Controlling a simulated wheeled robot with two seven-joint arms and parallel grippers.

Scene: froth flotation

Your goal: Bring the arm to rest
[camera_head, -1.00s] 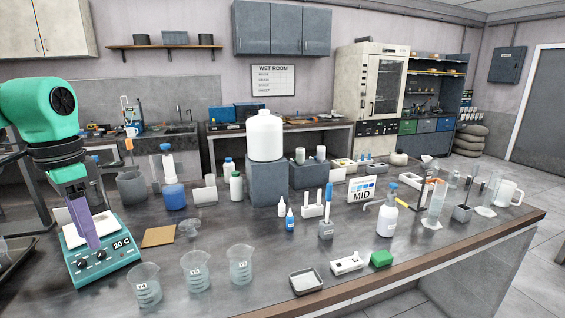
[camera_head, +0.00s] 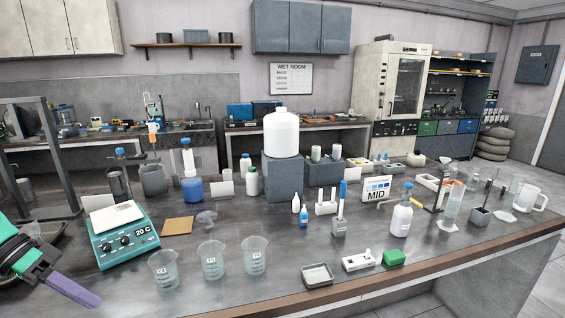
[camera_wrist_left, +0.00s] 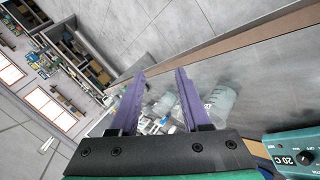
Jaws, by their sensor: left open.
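My left gripper (camera_head: 72,289) is at the lower left of the head view, its purple fingers pointing right and down near the bench's left front. In the left wrist view the two purple fingers (camera_wrist_left: 158,100) stand apart with nothing between them. The green arm behind it is mostly cut off by the left picture edge. My right gripper is in neither view.
A teal hot plate (camera_head: 124,240) reading 20 C stands just right of my left gripper. Several glass beakers (camera_head: 212,262) stand along the front of the bench. A brown pad (camera_head: 178,226) lies behind them. A metal frame (camera_head: 62,165) stands at the left.

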